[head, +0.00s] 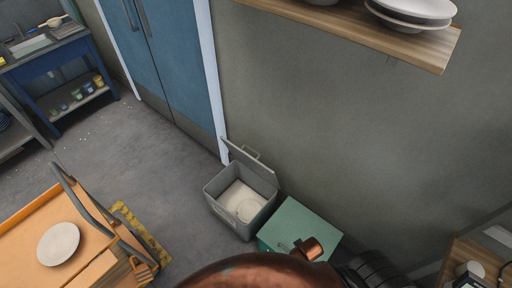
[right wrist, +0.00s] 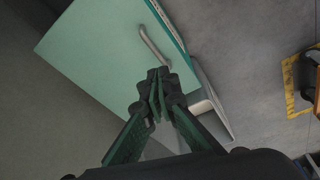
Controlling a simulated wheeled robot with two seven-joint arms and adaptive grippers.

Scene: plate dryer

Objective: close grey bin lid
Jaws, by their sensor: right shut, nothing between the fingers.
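The grey bin (head: 228,222) stands on the floor against the wall in the head view. Its grey lid (head: 252,168) is raised, hinged at the wall side, with a handle on its edge. My right gripper (right wrist: 158,82) is shut and empty in the right wrist view. It is seen over a green box with a handle, and a grey edge, perhaps of the bin (right wrist: 210,108), shows partly behind the fingers. My left gripper is not in view.
The green box (head: 292,222) stands right beside the bin; its lid is down, and it also shows in the right wrist view (right wrist: 100,45). An orange table (head: 90,262) with a white plate (head: 58,243) is at left. A wooden shelf (head: 375,28) hangs above. Floor left of the bin is clear.

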